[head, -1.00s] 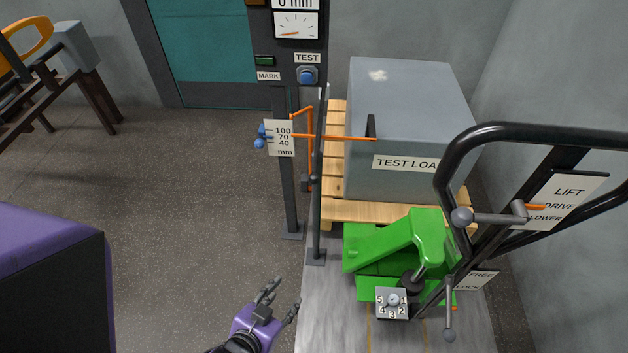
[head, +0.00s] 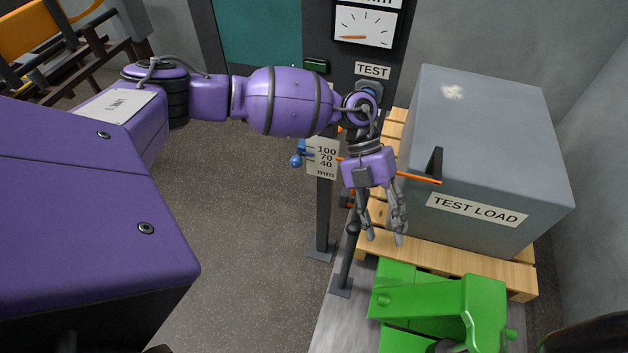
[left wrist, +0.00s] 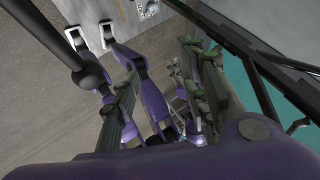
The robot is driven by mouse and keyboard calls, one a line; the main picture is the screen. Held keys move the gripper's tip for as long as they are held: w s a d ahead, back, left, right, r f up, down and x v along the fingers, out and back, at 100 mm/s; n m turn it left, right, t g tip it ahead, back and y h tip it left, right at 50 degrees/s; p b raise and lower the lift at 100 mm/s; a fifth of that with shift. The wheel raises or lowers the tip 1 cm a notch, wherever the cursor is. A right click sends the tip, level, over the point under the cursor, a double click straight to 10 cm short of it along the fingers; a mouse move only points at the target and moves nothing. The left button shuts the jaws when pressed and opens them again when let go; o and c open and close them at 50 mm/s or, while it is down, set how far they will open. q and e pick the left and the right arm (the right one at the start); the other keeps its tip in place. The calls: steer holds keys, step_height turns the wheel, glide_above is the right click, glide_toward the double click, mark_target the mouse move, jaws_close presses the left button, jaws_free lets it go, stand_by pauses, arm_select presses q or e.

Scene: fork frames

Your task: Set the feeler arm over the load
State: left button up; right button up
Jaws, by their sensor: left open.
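The feeler arm is an orange bar (head: 415,178) with a dark upright end piece. In the head view its end overlaps the grey test load (head: 480,130); I cannot tell its height against the load's top. A white 100/70/40 mm scale plate (head: 324,158) with a blue knob (head: 297,160) stands left of it on a dark post. My left gripper (head: 383,236) is open, fingers pointing down. It appears empty, left of the load, and its wrist hides the middle of the bar. My right gripper is not in view.
The load sits on a wooden pallet (head: 515,277) behind a green pallet truck (head: 440,305). A dark rail post (head: 347,262) stands below my gripper. A dial (head: 365,25) and TEST button panel stand behind. Grey floor (head: 240,230) is clear at left.

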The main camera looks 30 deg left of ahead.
mark_target(355, 214)
arm_select(q)
steer(key=w+a+r+y, duration=0.2)
steer(key=w+a+y, duration=0.25)
steer(key=a, duration=0.45)
steer(key=shift+t+h, duration=0.25)
steer(key=shift+t, duration=0.15)
steer(key=x, duration=0.5)
steer(key=shift+a+f, duration=0.15)
steer(key=shift+f, duration=0.2)
steer(key=shift+s+f, duration=0.15)
steer(key=shift+f, duration=0.5)
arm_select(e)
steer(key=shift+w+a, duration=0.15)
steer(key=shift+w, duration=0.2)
